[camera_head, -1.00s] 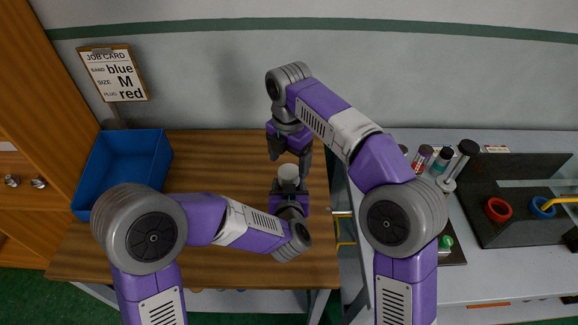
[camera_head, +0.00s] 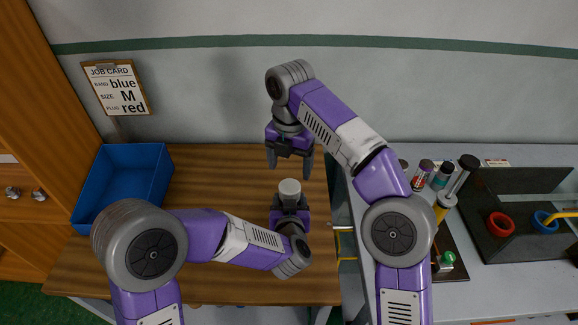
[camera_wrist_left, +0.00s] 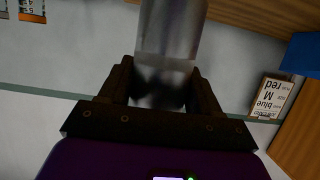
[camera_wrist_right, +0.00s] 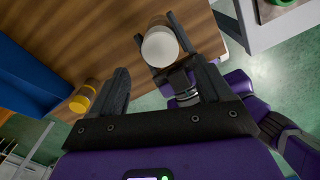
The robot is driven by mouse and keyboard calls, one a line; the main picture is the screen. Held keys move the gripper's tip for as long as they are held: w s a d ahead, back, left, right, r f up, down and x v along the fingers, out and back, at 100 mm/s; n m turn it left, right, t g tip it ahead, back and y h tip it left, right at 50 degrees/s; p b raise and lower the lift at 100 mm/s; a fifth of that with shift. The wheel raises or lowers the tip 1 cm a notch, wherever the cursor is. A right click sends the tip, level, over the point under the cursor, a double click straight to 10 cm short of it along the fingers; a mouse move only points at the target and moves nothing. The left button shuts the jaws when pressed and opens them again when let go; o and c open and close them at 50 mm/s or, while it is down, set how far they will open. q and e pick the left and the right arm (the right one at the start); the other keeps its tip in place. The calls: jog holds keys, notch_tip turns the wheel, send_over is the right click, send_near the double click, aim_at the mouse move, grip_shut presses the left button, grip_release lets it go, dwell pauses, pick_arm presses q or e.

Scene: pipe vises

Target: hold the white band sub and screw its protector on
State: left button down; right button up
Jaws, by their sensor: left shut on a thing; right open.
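My left gripper (camera_head: 290,210) is shut on a grey metal sub (camera_wrist_left: 168,35), holding it upright above the wooden table. A white round top (camera_head: 290,187) shows on its upper end; it also shows in the right wrist view (camera_wrist_right: 160,46). I cannot tell whether this white is the band or a fitted protector. My right gripper (camera_head: 289,168) is open and empty, pointing down, above and apart from the white top. The sub's lower part is hidden by the left gripper in the head view.
A blue bin (camera_head: 122,185) stands at the table's left. A yellow-banded cylinder (camera_wrist_right: 82,98) shows by the wooden table in the right wrist view. Several tubes (camera_head: 441,170) and a dark tray with a red ring (camera_head: 500,224) and blue ring (camera_head: 543,221) are at the right. A job card (camera_head: 115,88) hangs behind.

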aim_at(290, 186)
jog(key=shift+f, duration=4)
jog(key=c, duration=1)
jog(key=m, duration=0.3)
jog(key=shift+c, duration=0.3)
jog(key=o, duration=1.2)
jog(key=shift+c, duration=0.2)
